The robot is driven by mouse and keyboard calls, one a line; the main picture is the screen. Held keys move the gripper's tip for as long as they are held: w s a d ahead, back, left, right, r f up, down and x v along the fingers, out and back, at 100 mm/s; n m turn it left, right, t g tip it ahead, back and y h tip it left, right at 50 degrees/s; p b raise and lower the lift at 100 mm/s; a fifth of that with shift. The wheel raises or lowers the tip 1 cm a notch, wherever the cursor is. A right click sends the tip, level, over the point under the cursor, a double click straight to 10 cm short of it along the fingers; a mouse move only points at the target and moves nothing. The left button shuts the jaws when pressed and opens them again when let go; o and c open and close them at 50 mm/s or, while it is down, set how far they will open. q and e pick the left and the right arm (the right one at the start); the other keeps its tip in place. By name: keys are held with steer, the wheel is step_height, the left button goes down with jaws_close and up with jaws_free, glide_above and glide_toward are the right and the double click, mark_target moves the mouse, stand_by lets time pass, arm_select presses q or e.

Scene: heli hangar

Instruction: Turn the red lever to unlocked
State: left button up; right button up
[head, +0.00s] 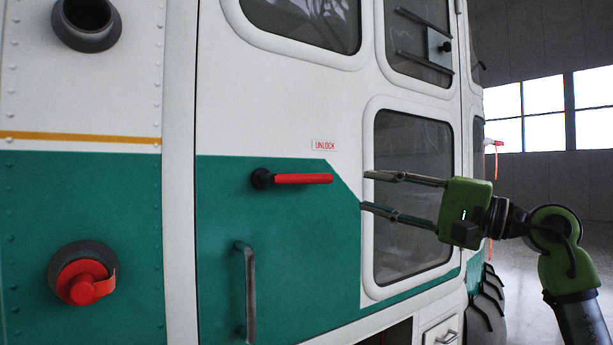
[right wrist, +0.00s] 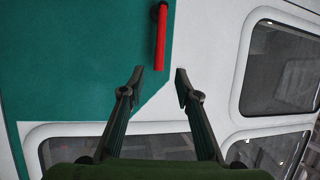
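The red lever (head: 302,179) lies about level on the green and white door, with its black pivot (head: 262,179) at the left end. A sign reading UNLOCK (head: 324,145) is above it. My right gripper (head: 366,190) is open and empty, just right of the lever's free end, fingers pointing left. In the right wrist view the lever (right wrist: 160,42) is ahead of the open fingertips (right wrist: 159,74), apart from them and roughly in line with the gap. My left gripper is not in view.
A dark grab handle (head: 246,290) is below the lever. A red plug (head: 82,283) and a dark round port (head: 87,22) are on the panel at left. Door windows (head: 413,190) are behind my right gripper. Open hangar floor shows at right.

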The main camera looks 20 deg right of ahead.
mark_target(318, 180)
steer(key=p+x, duration=0.5)
steer(key=x, duration=0.7)
steer(key=shift+a+r, duration=0.15)
steer(key=shift+r, duration=0.05)
steer(key=shift+w+a+p, duration=0.3)
steer(key=shift+w+p, duration=0.05)
steer(key=shift+w, duration=0.05)
steer(key=shift+f, duration=0.1)
jaws_close()
